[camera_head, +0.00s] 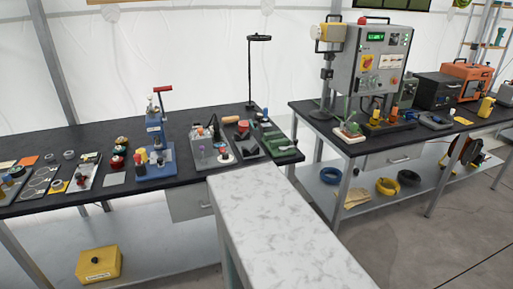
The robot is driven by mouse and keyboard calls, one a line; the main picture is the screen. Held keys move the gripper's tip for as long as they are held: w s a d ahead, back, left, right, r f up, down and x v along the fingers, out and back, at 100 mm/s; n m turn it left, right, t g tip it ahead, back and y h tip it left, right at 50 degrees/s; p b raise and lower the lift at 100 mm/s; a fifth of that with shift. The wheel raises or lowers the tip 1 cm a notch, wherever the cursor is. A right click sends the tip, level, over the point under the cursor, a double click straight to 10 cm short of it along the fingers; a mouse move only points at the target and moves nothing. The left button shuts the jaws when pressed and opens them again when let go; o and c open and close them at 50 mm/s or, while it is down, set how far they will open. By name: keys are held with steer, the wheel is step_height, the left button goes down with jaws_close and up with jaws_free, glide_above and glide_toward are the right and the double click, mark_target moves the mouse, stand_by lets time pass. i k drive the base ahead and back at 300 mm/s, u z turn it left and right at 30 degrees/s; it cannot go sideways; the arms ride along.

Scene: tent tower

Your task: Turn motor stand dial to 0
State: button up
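No label for a motor stand can be read, and no dial marking is legible. A grey control box (374,67) with a green lit display stands upright on the right bench, with a red-and-yellow button and small controls on its front. A yellow-and-grey motor-like unit (328,33) sits on a post at its left side. A blue upright stand (154,140) with a red top handle is on the left bench. I cannot tell which of these carries the dial or where it points. My gripper is not in view.
A white marble-topped counter (275,235) juts into the foreground. The left bench (100,199) and right bench (345,147) hold many small tools. A yellow box (98,265) sits below the left bench. Grey floor (420,235) is open at the lower right.

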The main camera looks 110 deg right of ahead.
mark_target(226, 155)
steer(key=z, duration=0.25)
steer(key=k, duration=0.75)
steer(key=z, duration=0.6)
steer(key=k, duration=1.05)
steer(key=u, duration=0.1)
steer(key=i, duration=0.9)
